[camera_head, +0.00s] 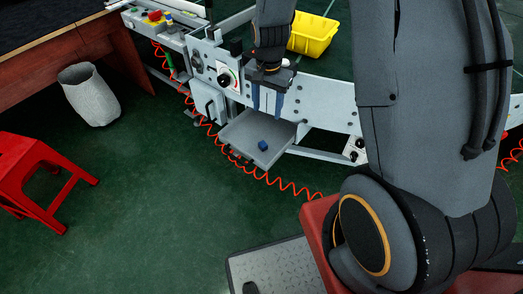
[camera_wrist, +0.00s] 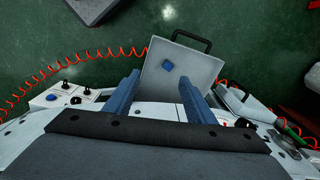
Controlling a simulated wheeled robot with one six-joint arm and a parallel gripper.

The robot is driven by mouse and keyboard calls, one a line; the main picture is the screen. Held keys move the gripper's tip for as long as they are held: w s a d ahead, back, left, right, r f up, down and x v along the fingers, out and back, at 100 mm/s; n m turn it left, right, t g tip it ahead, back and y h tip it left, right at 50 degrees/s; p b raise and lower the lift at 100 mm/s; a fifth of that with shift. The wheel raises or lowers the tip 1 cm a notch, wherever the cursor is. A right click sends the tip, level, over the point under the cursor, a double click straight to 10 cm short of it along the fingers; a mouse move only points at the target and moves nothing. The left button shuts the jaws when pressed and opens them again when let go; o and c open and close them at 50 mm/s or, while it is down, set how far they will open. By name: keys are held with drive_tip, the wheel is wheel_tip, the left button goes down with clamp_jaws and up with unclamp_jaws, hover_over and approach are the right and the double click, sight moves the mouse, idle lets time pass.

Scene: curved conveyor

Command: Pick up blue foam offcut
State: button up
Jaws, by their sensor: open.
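The blue foam offcut (camera_head: 263,145) is a small dark blue block lying in a grey tray (camera_head: 240,136) that sticks out low from the conveyor's side. In the wrist view the offcut (camera_wrist: 167,68) lies in the tray (camera_wrist: 187,52), left of the tray's middle. My gripper (camera_head: 267,113) has blue fingers and hangs above the back of the tray, by the conveyor's side. In the wrist view its fingers (camera_wrist: 158,95) are wide apart with nothing between them. The offcut shows beyond the fingertips, apart from them.
The conveyor frame (camera_head: 325,100) stands right behind the tray. A coiled red hose (camera_head: 225,150) runs along the tray's front. A red stool (camera_head: 40,175) and white basket (camera_head: 90,93) stand left. Green floor between is clear.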

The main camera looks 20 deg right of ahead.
sight(261, 145)
drive_tip(key=w+f+m+b, duration=0.1)
drive_tip(key=w+f+m, duration=0.1)
drive_tip(key=f, duration=0.4)
drive_tip(key=w+f+m+b, duration=0.1)
drive_tip(key=w+f, duration=0.1)
drive_tip(key=f, duration=0.4)
drive_tip(key=w+f+m+b, duration=0.2)
drive_tip(key=w+f, duration=0.1)
drive_tip(key=f, duration=0.3)
drive_tip(key=shift+w+a+f+m, duration=0.1)
drive_tip(key=shift+a+f+m, duration=0.05)
drive_tip(key=shift+a+m, duration=0.15)
drive_tip(key=shift+s+d+f+p, duration=0.1)
drive_tip(key=shift+d+f+p, duration=0.1)
drive_tip(key=shift+f, duration=1.8)
drive_tip(key=shift+s+d+f+p, duration=0.1)
drive_tip(key=shift+f+p, duration=0.05)
drive_tip(key=shift+f, duration=1.85)
drive_tip(key=c, duration=1.1)
